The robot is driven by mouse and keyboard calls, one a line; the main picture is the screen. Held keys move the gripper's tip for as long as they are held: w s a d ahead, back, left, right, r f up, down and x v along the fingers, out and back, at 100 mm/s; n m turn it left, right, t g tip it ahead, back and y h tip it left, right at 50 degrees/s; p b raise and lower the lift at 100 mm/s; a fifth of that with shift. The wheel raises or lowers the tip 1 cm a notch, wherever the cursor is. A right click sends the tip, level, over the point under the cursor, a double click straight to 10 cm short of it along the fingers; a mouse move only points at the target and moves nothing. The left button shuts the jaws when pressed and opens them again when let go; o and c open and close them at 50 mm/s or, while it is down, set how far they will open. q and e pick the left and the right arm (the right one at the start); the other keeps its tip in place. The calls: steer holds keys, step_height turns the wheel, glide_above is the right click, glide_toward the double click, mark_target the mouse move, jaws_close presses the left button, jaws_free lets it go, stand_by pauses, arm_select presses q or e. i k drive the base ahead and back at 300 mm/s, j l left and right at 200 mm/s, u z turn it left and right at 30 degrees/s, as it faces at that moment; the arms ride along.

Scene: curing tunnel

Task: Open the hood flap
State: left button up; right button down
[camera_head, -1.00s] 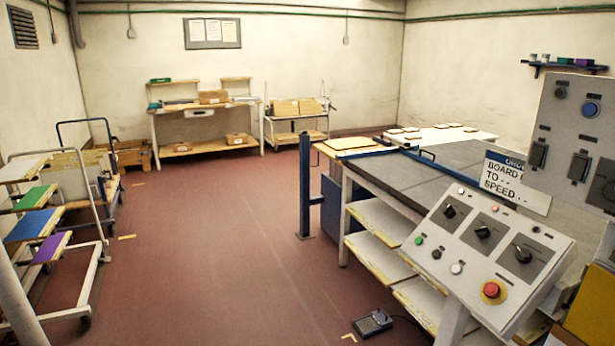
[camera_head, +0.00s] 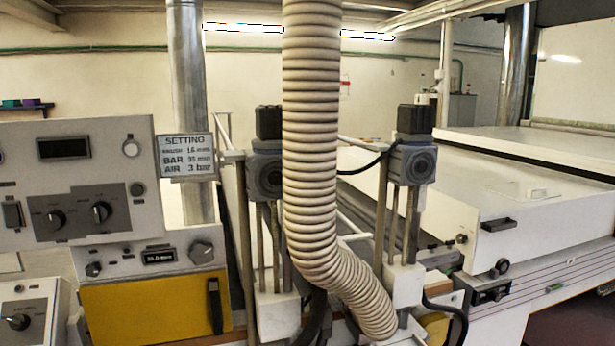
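A long white hood (camera_head: 540,205) covers the machine on the right. A black handle (camera_head: 497,224) sits on its near end face, with small black knobs just below. That end face looks closed. I cannot tell for sure which panel is the hood flap. Neither of my grippers is in view.
A ribbed beige hose (camera_head: 312,150) hangs in the middle and bends toward the machine. Two motor-topped posts stand beside it. At left are a grey control panel (camera_head: 80,185), a yellow panel (camera_head: 155,308) with a black handle, and a settings sign (camera_head: 186,157).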

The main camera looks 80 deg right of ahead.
mark_target(523, 193)
steer(key=z, duration=3.9)
steer(key=i+l, duration=0.3)
steer(key=i+l+u, duration=0.15)
steer(key=l, duration=0.35)
steer(key=i+l, duration=0.35)
steer(key=i+l+u, duration=0.15)
steer(key=i+l, duration=0.15)
steer(key=l, duration=0.2)
steer(key=i+l, duration=0.2)
steer(key=l, duration=0.25)
steer(key=i+l+u, duration=0.15)
steer(key=l, duration=0.3)
steer(key=i+l, duration=0.3)
steer(key=l, duration=0.2)
steer(key=i+l+u, duration=0.1)
steer(key=i+l, duration=0.15)
steer(key=l, duration=0.2)
